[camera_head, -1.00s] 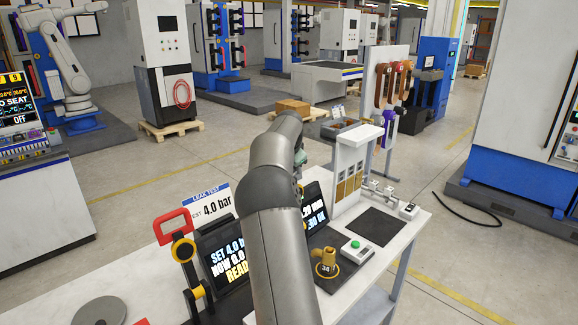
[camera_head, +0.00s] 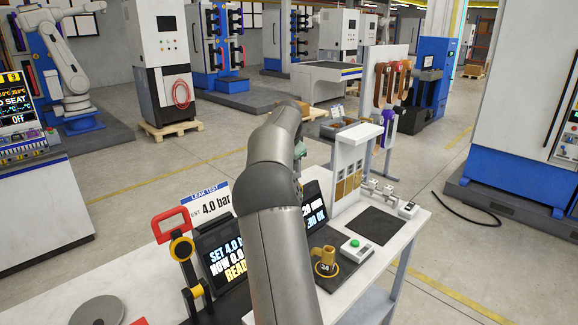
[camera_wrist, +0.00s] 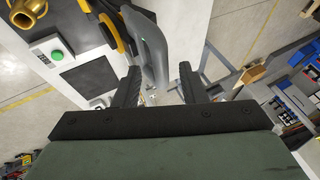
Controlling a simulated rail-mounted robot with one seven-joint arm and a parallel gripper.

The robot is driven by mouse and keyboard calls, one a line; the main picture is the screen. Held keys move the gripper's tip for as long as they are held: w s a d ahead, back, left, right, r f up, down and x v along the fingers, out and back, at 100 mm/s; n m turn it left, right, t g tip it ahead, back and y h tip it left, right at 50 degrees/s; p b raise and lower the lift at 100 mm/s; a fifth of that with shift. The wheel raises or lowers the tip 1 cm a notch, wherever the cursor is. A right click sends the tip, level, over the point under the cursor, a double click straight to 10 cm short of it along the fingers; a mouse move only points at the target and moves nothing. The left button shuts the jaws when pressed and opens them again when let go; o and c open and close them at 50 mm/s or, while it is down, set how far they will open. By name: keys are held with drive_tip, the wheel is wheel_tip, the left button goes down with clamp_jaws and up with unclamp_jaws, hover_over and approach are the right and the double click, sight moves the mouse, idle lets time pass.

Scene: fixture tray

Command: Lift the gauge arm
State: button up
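My gripper shows in the wrist view (camera_wrist: 158,88) with its two dark fingers apart. A grey curved piece (camera_wrist: 150,42) stands beyond and partly between them; I cannot tell if it is the gauge arm or if the fingers touch it. Yellow and black parts (camera_wrist: 112,28) are just left of it. In the head view my arm hides the gripper and the bench behind it. A lever with a red handle (camera_head: 170,221) and a yellow round hub (camera_head: 181,248) stands upright at the bench's left, beside the leak-test display (camera_head: 225,250).
A brass fitting (camera_head: 325,261), a green-button box (camera_head: 356,249) and a dark mat (camera_head: 378,225) lie on the right of the white bench. A white upright stand (camera_head: 352,165) rises behind them. A grey disc (camera_head: 97,311) is at the front left.

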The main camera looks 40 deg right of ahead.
drive_tip(key=b+v, duration=0.2)
drive_tip(key=v, duration=1.2)
drive_tip(key=shift+a+r, duration=0.2)
drive_tip(key=shift+r, duration=0.05)
drive_tip(key=s+a+f+n+y, duration=0.25)
drive_tip(key=s+a+f, duration=0.2)
drive_tip(key=a, duration=0.45)
drive_tip(key=s+a+f+n+y, duration=0.1)
drive_tip(key=s+a+f+n, duration=0.3)
drive_tip(key=a, duration=0.5)
drive_tip(key=s+a+f+n+g+b, duration=0.1)
drive_tip(key=s+a+f+n+g, duration=0.2)
drive_tip(key=s+a+f+n, duration=0.8)
drive_tip(key=s+a+f, duration=0.7)
drive_tip(key=s+a, duration=0.2)
drive_tip(key=s, duration=0.2)
drive_tip(key=shift+s+a+f+g+y, duration=0.15)
drive_tip(key=shift+a+f+g+y, duration=0.2)
drive_tip(key=shift+f+g, duration=0.05)
